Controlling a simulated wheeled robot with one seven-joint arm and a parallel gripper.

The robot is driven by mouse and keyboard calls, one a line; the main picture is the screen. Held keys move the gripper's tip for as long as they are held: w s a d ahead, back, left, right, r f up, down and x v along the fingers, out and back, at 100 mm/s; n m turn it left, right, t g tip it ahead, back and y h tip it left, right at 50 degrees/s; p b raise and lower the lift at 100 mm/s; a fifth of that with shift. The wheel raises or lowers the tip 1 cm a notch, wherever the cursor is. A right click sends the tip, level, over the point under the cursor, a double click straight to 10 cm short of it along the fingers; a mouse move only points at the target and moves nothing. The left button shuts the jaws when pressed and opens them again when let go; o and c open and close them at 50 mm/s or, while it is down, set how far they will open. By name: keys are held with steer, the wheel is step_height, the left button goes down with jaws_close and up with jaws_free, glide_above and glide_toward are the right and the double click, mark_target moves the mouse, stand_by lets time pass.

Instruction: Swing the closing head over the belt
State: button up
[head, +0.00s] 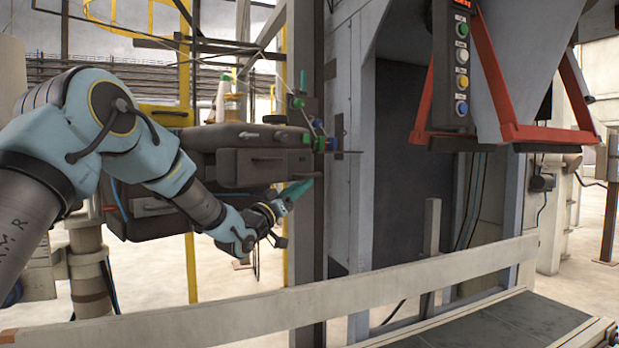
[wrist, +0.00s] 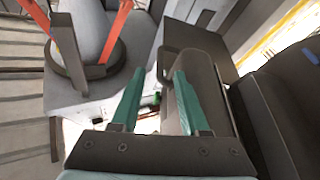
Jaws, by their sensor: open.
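The closing head (head: 255,160) is a dark grey machine at the left of the head view. It hangs on a pale column (head: 88,265) and carries a thread cone (head: 222,100) on top. The belt (head: 515,325) is at the lower right; the head is to its left, not over it. My gripper (head: 298,190) has teal fingers and is just below the front end of the closing head. In the wrist view my gripper (wrist: 160,72) is open, with a dark rounded part (wrist: 205,85) close by the right finger. I cannot tell whether they touch.
A red-framed bag spout (head: 510,130) with a button panel (head: 461,60) hangs above the belt. A grey post (head: 305,240) stands behind my gripper, and yellow bars (head: 190,265) stand behind the arm.

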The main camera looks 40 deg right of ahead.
steer(key=shift+p+x, duration=0.45)
steer(key=shift+x, duration=2.35)
steer(key=shift+c, duration=0.3)
jaws_close()
